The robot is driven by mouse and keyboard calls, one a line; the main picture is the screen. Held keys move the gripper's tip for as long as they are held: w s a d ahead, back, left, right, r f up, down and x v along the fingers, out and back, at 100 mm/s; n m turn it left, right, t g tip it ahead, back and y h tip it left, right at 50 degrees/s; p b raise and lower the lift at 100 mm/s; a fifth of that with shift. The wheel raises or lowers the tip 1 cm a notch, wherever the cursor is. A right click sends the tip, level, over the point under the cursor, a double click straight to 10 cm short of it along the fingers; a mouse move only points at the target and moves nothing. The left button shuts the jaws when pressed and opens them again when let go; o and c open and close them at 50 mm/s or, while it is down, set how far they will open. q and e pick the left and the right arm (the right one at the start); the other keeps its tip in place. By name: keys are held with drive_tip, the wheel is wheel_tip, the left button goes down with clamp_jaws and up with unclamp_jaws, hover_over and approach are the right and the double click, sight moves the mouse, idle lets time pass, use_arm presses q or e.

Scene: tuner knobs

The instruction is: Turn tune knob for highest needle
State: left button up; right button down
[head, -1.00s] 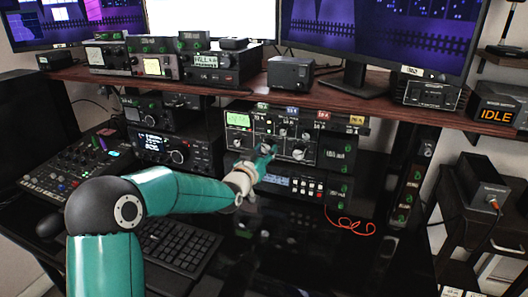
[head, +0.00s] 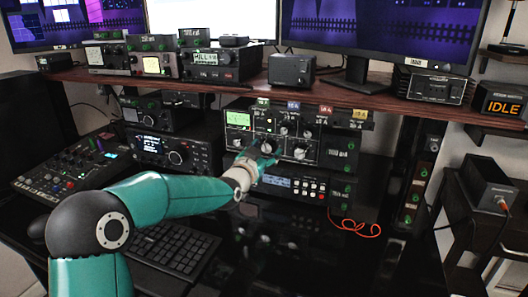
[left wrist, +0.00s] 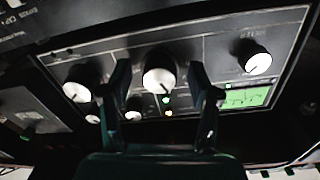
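The tuner (head: 283,137) is a dark unit under the wooden shelf, with several pale-faced knobs and a lit green meter (head: 238,119). My left gripper (head: 264,153) is at its front, by the lower middle knob (head: 267,147). In the left wrist view, where the panel appears upside down, my left gripper (left wrist: 160,72) is open. Its dark fingers stand either side of a large white-faced knob (left wrist: 160,78), with gaps between. The green meter (left wrist: 247,97) is right of the fingers there; its needle reading is too small to tell. My right gripper is not in view.
Another radio (head: 292,187) with a display sits just below the tuner. A keyboard (head: 172,247) lies below my left arm. A mixer (head: 75,172) is at the left. The shelf (head: 210,88) overhangs the tuner. An orange cable (head: 355,229) curls at the right.

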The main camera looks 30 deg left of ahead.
use_arm(q)
drive_tip(key=s+d, duration=0.2)
drive_tip(key=s, duration=0.9)
drive_tip(key=shift+s+d, duration=0.2)
drive_tip(key=shift+s, duration=0.2)
